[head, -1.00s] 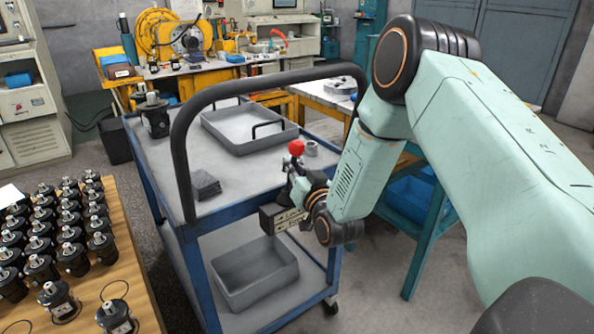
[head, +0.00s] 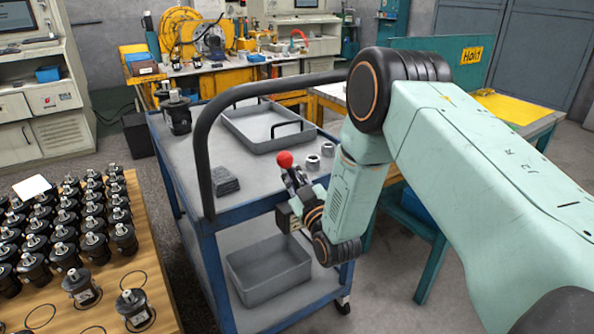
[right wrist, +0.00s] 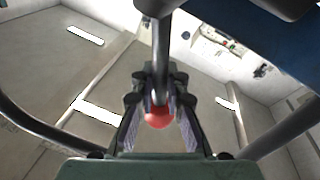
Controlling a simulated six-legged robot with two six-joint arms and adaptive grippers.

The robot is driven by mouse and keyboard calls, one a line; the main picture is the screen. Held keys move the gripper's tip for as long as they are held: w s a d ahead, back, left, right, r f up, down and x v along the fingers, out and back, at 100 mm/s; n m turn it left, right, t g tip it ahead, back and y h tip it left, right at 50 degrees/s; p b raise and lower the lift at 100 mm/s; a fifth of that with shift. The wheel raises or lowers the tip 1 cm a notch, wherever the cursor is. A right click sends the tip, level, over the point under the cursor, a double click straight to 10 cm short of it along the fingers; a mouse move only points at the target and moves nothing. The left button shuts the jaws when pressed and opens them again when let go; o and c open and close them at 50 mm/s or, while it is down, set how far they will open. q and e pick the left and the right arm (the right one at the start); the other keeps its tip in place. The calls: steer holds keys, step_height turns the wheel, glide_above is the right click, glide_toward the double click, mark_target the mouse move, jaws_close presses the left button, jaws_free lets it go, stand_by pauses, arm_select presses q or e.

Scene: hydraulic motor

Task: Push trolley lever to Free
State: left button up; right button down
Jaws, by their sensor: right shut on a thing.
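The blue trolley (head: 235,215) stands in the middle of the head view with its black handle (head: 203,170) toward me. The lever's red knob (head: 285,159) sticks up at the trolley's near right edge. My right gripper (head: 292,186) is at the lever, just below the knob in the head view. In the right wrist view, the red knob (right wrist: 159,117) and dark lever rod (right wrist: 160,55) lie between the fingers, which are shut on the lever. The label plate by the lever (head: 286,218) is mostly hidden by my gripper and wrist. My left gripper is not in view.
On the trolley top are a grey tray (head: 262,143), dark plates (head: 225,180), metal rings (head: 313,162) and a motor (head: 177,116). A grey bin (head: 268,275) sits on the lower shelf. A wooden table (head: 150,255) with many motors stands at left.

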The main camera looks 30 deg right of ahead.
steer(key=shift+s+a+f+n, duration=0.1)
steer(key=shift+a+f+n, duration=0.15)
steer(key=shift+n, duration=0.15)
steer(key=c, duration=1.3)
jaws_free()
steer(key=shift+c, duration=0.2)
steer(key=shift+s, duration=0.1)
steer(key=s+f, duration=0.1)
steer(key=s, duration=1)
steer(key=shift+s+a+f, duration=0.3)
steer(key=shift+a+f, duration=0.05)
steer(key=shift+f, duration=0.05)
